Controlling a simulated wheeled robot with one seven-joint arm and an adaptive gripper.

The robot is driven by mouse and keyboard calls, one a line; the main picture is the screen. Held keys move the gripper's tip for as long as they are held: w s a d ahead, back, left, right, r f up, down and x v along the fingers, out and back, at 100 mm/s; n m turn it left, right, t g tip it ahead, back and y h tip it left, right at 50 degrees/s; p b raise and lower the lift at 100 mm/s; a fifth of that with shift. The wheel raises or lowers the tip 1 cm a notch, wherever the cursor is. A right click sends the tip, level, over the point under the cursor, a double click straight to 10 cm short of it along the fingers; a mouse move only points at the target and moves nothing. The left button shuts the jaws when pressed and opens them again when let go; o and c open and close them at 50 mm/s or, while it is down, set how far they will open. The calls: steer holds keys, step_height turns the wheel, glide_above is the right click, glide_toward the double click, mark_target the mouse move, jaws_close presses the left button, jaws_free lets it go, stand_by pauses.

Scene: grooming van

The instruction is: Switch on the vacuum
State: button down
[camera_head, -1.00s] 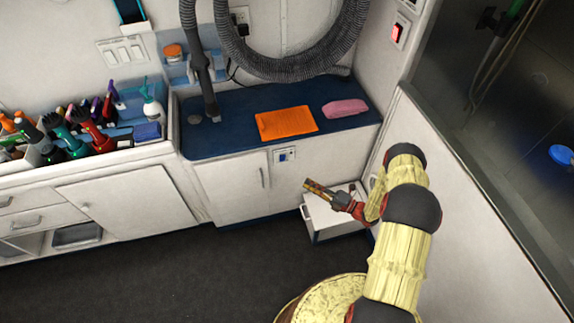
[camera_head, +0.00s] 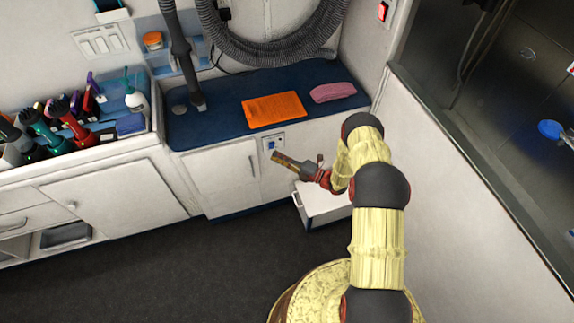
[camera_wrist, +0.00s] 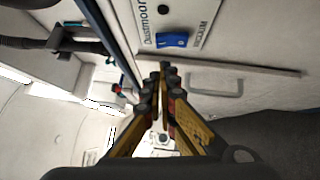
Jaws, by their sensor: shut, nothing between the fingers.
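The vacuum's wall panel (camera_head: 272,143) is a small plate with a blue switch on the white cabinet front, below the blue counter. In the wrist view the panel (camera_wrist: 197,22) is lettered "Dustmoor" and "VACUUM", and its blue rocker switch (camera_wrist: 172,40) lies just beyond my fingertips. I cannot tell which way the rocker is set. My gripper (camera_head: 274,155) is shut and empty, pointing at the cabinet just below the panel. In the wrist view my gripper (camera_wrist: 161,68) has its tips together, close to the panel's lower edge; contact is not visible.
The blue counter (camera_head: 220,125) holds an orange cloth (camera_head: 273,109) and a pink cloth (camera_head: 333,92). A grey hose (camera_head: 177,47) hangs above. A white step box (camera_head: 322,205) stands below my gripper. A cabinet handle (camera_wrist: 215,84) is beside the panel. A white partition (camera_head: 440,170) is at right.

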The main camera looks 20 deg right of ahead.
steer(key=shift+w+r, duration=0.2)
steer(key=shift+w, duration=1)
steer(key=shift+r, duration=0.1)
steer(key=s+d+r+m+p, duration=0.1)
steer(key=s+d+r+p, duration=0.1)
steer(key=s+d+p, duration=0.2)
steer(key=s+d, duration=0.3)
steer(key=s, duration=0.3)
steer(key=shift+g+h, duration=0.3)
